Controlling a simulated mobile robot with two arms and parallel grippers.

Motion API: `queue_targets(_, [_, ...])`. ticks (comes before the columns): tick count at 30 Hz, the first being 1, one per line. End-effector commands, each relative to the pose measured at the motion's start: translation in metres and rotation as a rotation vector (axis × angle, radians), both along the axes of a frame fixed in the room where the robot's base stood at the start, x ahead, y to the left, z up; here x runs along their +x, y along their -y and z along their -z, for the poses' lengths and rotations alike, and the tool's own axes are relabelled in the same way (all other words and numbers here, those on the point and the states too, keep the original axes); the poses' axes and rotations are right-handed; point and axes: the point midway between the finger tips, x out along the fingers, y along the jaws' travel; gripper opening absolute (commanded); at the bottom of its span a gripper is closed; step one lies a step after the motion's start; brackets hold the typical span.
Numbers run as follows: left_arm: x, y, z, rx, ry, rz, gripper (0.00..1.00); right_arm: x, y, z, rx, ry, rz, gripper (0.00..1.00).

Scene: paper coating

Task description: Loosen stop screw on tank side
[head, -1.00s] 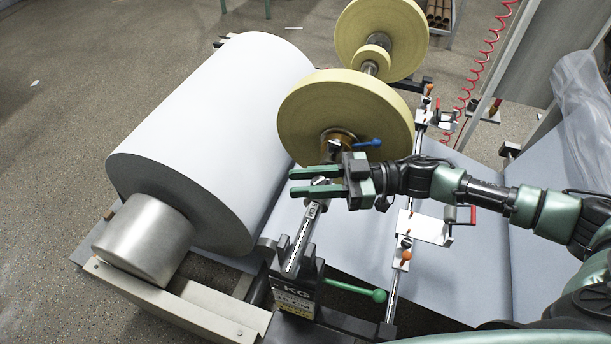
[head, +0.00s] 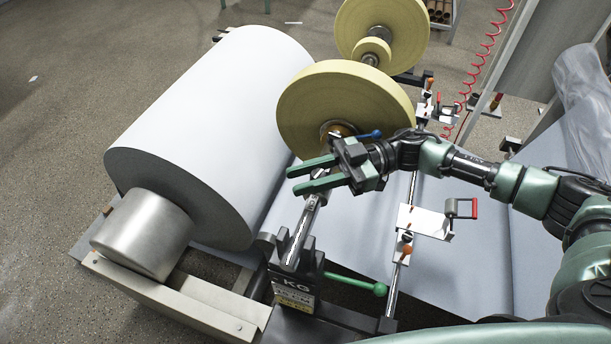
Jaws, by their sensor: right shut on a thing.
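My right gripper (head: 293,181) comes in from the right over the near end of a slotted steel bar (head: 300,238). Its two green fingers point left, tilted slightly down, and are shut on a small part at the upper end of the bar, by its place the stop screw. The fingers hide most of that part. A blue-handled lever (head: 368,134) is just behind the gripper, beside the hub of the front yellow roll (head: 345,108). My left gripper is not in view.
A large white paper roll (head: 205,130) with a steel core end (head: 143,235) lies left. A white bracket with a red-handled clamp (head: 425,222) stands right. A second yellow roll (head: 400,30) is behind.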

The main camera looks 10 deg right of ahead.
Motion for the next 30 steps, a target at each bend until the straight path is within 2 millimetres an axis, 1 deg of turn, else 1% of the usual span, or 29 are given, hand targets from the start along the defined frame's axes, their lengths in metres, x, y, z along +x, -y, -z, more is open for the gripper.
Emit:
queue_targets(1, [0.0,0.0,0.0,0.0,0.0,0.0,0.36,-0.001,-0.001,0.001,0.0,-0.002,0.0,0.0])
queue_targets(2, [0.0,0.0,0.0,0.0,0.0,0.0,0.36,-0.001,-0.001,0.001,0.0,-0.002,0.0,0.37])
queue_targets(3, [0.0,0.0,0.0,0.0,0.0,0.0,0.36,-0.001,-0.001,0.001,0.0,-0.002,0.0,0.48])
queue_targets(4, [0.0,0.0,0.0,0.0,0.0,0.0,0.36,-0.001,-0.001,0.001,0.0,-0.002,0.0,0.5])
queue_targets(13, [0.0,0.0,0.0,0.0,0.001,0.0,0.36,0.0,0.0,0.0,0.0,0.0,0.001,0.5])
queue_targets(17, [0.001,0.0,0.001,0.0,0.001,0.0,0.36,0.001,0.0,-0.009,0.0,0.004,0.001,0.5])
queue_targets(20, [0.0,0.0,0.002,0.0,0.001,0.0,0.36,0.0,0.0,-0.026,0.0,0.006,0.001,0.5])
queue_targets(23, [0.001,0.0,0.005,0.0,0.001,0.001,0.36,0.0,0.0,-0.048,0.0,0.007,-0.001,0.5])
queue_targets(30, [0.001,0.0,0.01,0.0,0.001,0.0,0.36,0.0,0.0,-0.109,0.0,0.007,0.0,0.5])
